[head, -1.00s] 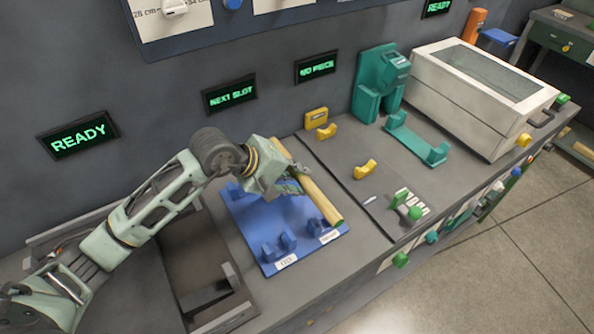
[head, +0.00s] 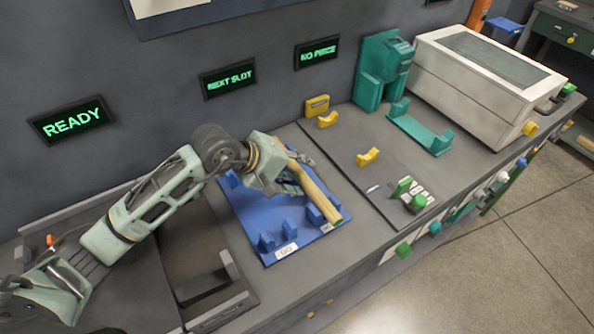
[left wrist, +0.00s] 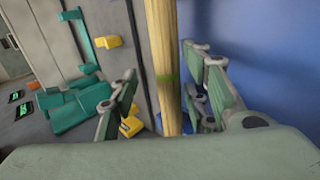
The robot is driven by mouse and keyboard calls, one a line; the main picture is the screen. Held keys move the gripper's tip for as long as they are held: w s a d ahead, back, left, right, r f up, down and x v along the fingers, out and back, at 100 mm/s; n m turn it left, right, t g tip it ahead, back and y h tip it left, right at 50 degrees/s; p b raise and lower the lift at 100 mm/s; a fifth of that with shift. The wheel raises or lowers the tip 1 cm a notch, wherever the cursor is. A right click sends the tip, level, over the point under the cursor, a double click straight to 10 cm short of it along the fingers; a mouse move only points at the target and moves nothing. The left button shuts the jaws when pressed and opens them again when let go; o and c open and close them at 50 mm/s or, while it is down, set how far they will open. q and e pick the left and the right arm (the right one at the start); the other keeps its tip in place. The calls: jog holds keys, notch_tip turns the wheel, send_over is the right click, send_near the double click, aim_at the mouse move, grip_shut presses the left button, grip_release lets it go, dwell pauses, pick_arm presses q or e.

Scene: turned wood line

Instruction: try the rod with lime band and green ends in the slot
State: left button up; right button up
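The wooden rod (head: 315,189) lies lengthwise over the right side of the blue slot board (head: 253,212). Its near end is at the right front blue support (head: 314,214) and appears to rest in it. In the left wrist view the rod (left wrist: 163,45) shows a lime band (left wrist: 168,78). My left gripper (head: 295,176) is at the rod's far part. Its fingers (left wrist: 165,100) stand apart on both sides of the rod with gaps, so it is open. The rod's far end is hidden by the gripper. My right gripper is out of view.
Left front supports (head: 277,241) of the board are empty. Yellow rests (head: 368,156) stand on a dark mat to the right, beyond it a teal fixture (head: 382,78) and a white box (head: 485,85). Wall displays read READY (head: 72,121), NEXT SLOT and NO PIECE.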

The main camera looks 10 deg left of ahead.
pick_arm(q)
jog(key=v, duration=1.2)
